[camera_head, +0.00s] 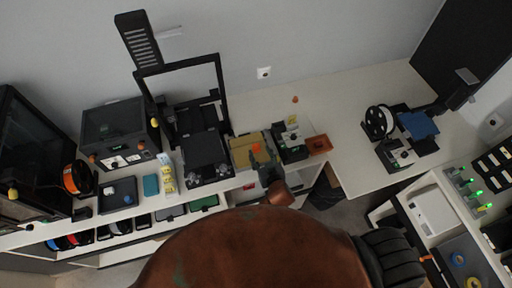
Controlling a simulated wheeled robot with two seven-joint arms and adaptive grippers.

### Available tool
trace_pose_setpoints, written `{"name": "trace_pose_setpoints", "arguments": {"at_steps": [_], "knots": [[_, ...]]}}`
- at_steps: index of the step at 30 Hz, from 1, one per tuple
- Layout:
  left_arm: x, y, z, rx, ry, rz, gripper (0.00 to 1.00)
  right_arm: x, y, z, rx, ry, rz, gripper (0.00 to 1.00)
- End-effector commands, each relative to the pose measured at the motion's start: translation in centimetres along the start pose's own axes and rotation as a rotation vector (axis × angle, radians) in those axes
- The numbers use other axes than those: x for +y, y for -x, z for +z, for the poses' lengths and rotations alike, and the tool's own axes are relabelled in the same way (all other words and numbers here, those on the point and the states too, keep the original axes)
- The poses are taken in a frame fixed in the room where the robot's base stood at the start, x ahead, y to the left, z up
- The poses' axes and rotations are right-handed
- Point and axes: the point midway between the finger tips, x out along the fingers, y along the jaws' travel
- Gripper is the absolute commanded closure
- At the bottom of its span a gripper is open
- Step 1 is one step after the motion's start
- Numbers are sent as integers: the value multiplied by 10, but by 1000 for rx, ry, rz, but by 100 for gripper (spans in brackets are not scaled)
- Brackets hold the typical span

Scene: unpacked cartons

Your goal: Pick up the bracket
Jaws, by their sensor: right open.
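A small orange piece (256,147), which may be the bracket, shows at the tan open carton (240,155) on the long white bench. It is too small for me to make out its shape. My right gripper (257,160) is dark and reaches over the carton's right part from below. It is open, with its fingertips close to the orange piece; I cannot tell whether they touch. The gripper hides part of the carton. My left gripper is not in view.
A black-framed printer (205,147) stands left of the carton. A dark box with small items (290,150) and a reddish-brown tray (319,144) stand to its right. The white bench top (335,105) is mostly clear towards the spool machine (380,123).

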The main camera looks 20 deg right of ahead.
Motion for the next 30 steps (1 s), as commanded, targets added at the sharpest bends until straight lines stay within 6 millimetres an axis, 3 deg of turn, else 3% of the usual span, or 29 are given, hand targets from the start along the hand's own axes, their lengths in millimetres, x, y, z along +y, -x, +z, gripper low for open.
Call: {"name": "trace_pose_setpoints", "arguments": {"at_steps": [18, 27, 30], "knots": [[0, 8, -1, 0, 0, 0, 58, -1, -70, 6, 1, 1, 0, 54], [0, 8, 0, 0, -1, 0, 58, -1, -74, 7, 0, 0, 0, 54], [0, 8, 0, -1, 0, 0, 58, -1, -74, 7, 0, 0, 0, 60]]}}
